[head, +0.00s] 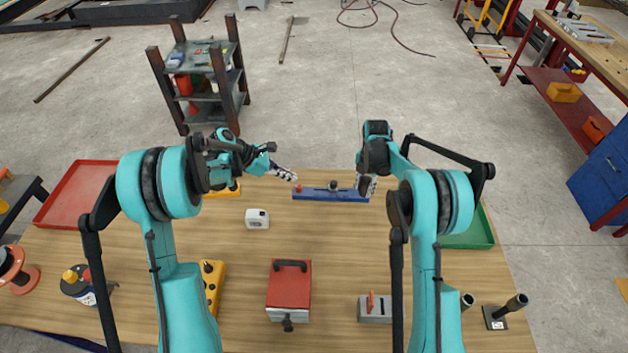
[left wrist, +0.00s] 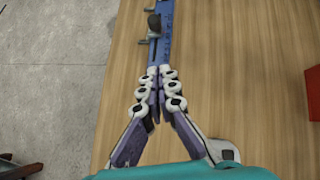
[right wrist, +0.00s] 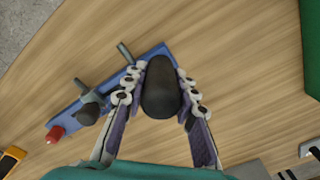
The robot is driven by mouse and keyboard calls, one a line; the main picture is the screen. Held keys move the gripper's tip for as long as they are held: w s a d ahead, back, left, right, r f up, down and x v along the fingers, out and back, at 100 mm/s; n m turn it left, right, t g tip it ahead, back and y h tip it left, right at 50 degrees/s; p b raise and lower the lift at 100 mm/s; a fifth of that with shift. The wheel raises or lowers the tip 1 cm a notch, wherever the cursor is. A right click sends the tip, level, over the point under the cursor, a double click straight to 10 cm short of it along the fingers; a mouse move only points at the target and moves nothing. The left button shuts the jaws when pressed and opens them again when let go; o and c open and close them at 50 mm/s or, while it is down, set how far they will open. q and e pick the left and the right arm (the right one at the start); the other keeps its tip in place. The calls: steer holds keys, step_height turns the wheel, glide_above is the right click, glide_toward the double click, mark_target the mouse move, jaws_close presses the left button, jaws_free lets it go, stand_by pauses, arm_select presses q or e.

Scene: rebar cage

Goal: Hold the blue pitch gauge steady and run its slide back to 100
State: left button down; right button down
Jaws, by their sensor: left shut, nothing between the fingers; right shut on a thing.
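The blue pitch gauge (head: 335,194) lies flat near the table's far edge. In the right wrist view its blue bar (right wrist: 72,117) carries a slide with a dark knob (right wrist: 90,113), a red knob (right wrist: 55,134) at one end and a black rounded grip (right wrist: 160,88) at the other. My right gripper (head: 366,186) is shut on the black grip. My left gripper (head: 294,178) is shut and empty by the red-knob end; in the left wrist view its fingertips (left wrist: 158,72) meet at the bar's near end, hiding the red knob. The scale is too small to read.
A white box-like device (head: 257,218) lies nearer me, left of the gauge. A red tray (head: 75,195) lies at the left and a green tray (head: 474,232) at the right. Bare wood surrounds the gauge's near side.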

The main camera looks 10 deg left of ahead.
arm_select(q)
glide_toward(337, 191)
steer(key=f, duration=0.1)
steer(key=a+f, duration=0.2)
steer(key=shift+w+a+f, duration=0.15)
steer(key=shift+w+f, duration=0.05)
steer(key=shift+w, duration=0.1)
steer(key=shift+w+d+r, duration=0.1)
steer(key=shift+w+d, duration=0.05)
steer(key=shift+d, duration=0.45)
steer(key=shift+w+d, duration=0.2)
steer(key=shift+d, duration=0.35)
steer(key=shift+w+d, duration=0.25)
steer(key=shift+d, duration=0.45)
steer(key=d, duration=0.5)
steer(key=shift+w, duration=0.15)
steer(key=shift+d, duration=0.1)
arm_select(e)
steer(key=shift+a, duration=0.1)
